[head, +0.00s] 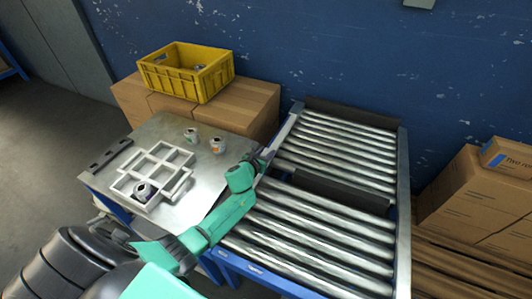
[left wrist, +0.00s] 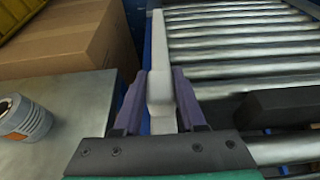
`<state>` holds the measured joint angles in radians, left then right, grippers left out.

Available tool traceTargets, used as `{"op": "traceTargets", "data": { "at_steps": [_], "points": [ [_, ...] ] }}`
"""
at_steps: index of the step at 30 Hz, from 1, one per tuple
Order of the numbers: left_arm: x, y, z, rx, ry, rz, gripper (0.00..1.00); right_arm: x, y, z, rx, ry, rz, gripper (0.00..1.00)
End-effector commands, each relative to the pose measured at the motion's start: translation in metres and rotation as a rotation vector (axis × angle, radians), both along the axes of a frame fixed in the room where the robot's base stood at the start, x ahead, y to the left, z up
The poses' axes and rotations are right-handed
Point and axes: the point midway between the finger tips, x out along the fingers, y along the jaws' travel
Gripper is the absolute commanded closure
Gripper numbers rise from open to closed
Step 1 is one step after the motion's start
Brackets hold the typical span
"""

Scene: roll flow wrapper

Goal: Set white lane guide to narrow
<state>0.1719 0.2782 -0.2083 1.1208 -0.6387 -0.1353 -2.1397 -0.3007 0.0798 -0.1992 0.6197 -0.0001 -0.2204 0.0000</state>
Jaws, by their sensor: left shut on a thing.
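The white lane guide (head: 285,130) is a long pale bar along the left side of the roller conveyor (head: 402,190). In the left wrist view the white lane guide (left wrist: 168,45) runs away from me, with the rollers to its right. My left gripper (head: 263,157) is at the near part of the guide. In the left wrist view its purple fingers (left wrist: 163,90) stand on both sides of the guide and are shut on it. The guide's near end is partly hidden by the gripper. My right gripper is not in view.
A metal table (head: 203,180) left of the conveyor carries a white divided tray (head: 122,186) and several small cans (head: 217,145). A yellow crate (head: 208,86) stands on cardboard boxes (head: 253,108) behind. A dark bar (head: 330,183) crosses the rollers. More boxes (head: 470,195) stand right.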

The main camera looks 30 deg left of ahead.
Motion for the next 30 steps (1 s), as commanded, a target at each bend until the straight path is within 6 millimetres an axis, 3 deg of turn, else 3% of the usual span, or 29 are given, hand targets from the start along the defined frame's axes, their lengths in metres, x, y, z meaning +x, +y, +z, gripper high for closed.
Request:
{"op": "traceTargets", "data": {
  "at_steps": [30],
  "points": [
    [0.0000, -0.0054, -0.0017, 0.000, 0.002, -0.001, 1.00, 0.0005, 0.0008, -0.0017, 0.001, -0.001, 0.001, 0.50]
  ]
}}
